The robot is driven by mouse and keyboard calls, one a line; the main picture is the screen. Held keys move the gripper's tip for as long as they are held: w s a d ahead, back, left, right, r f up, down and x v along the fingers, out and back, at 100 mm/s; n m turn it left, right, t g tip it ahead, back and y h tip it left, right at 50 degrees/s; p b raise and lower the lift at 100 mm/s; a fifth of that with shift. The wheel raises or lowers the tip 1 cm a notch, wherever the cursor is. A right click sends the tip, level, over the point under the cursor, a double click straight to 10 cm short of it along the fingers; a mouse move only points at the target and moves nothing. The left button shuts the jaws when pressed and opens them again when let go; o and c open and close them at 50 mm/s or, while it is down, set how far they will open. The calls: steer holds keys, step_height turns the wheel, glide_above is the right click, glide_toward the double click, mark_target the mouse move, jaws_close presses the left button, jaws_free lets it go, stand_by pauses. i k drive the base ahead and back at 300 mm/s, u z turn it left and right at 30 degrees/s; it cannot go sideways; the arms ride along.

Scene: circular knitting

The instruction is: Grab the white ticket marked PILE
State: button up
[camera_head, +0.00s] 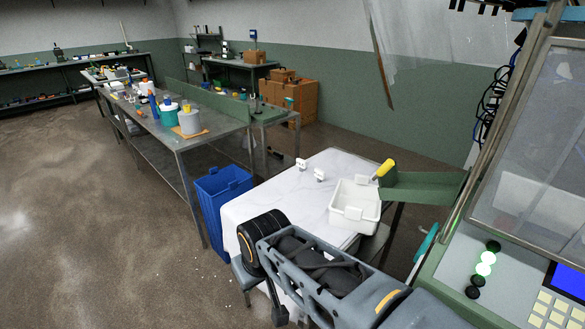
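Two small white upright pieces stand near the back edge of the white-topped table, one to the left (300,163) and one to the right (319,174). They could be tickets, but their markings are too small to read, so I cannot tell which is marked PILE. A white tray (366,217) sits at the table's right side, with a small pale tag-like piece at its front. My arm crosses the bottom foreground in front of the table.
The white tabletop (270,203) is mostly bare. A yellow-handled tool (384,168) lies by the tray, next to a green chute (425,187). A blue bin (221,190) stands left of the table. A machine with a control panel (510,265) fills the right side. Floor at left is open.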

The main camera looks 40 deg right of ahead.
mark_target(302, 163)
steer(key=u, duration=0.65)
steer(key=i, duration=3.4)
steer(key=z, duration=3.6)
steer(key=i, duration=0.5)
steer(key=z, duration=0.05)
